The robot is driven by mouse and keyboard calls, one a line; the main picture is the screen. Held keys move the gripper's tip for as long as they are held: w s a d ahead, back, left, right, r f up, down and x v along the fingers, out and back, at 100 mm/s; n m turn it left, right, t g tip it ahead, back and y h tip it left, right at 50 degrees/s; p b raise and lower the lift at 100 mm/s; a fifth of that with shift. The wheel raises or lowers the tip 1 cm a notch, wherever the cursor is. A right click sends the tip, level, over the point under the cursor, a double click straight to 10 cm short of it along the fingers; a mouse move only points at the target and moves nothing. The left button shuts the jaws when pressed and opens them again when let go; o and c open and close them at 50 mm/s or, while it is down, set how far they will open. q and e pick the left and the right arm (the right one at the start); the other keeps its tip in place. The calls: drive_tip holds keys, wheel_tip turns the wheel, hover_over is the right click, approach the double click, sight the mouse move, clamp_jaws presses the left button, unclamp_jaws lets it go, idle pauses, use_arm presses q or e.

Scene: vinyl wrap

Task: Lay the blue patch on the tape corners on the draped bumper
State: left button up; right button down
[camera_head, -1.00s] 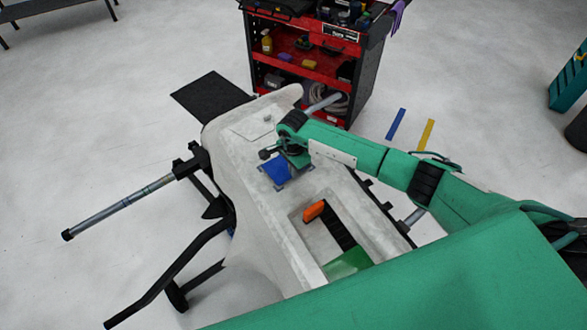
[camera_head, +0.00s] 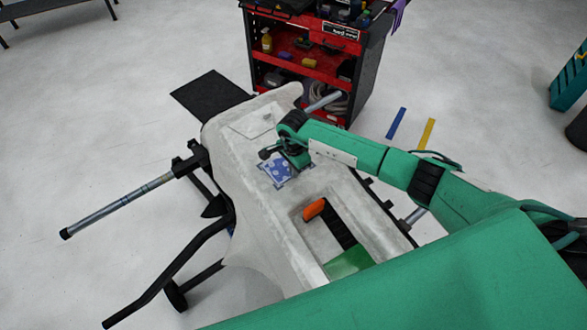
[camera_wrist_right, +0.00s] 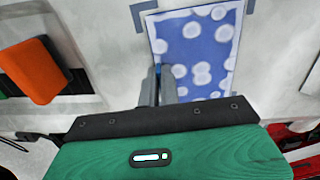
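The blue patch (camera_head: 277,174), now with pale round spots, lies on the white draped bumper (camera_head: 262,210). In the right wrist view the patch (camera_wrist_right: 203,45) looks nearly flat. Grey tape corners (camera_wrist_right: 140,16) show just outside its far left corner and its far right side (camera_wrist_right: 249,6); its near corners are hidden by my gripper. My right gripper (camera_wrist_right: 160,72) is at the patch's left edge, its fingers close together with a thin blue sliver between them. In the head view my right gripper (camera_head: 290,166) partly covers the patch. My left gripper is not in view.
An orange block (camera_head: 314,208) and a green piece (camera_head: 350,262) are by the recess in the bumper. A red tool cart (camera_head: 310,65) stands behind. Stand bars (camera_head: 118,206) stick out at the left. A blue strip (camera_head: 396,123) and a yellow strip (camera_head: 427,133) are on the floor.

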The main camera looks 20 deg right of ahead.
drive_tip(key=shift+f+b, duration=0.15)
drive_tip(key=shift+b, duration=0.15)
idle(1.2)
drive_tip(key=c, duration=1.6)
unclamp_jaws()
drive_tip(key=shift+s, duration=0.1)
drive_tip(key=shift+o, duration=0.2)
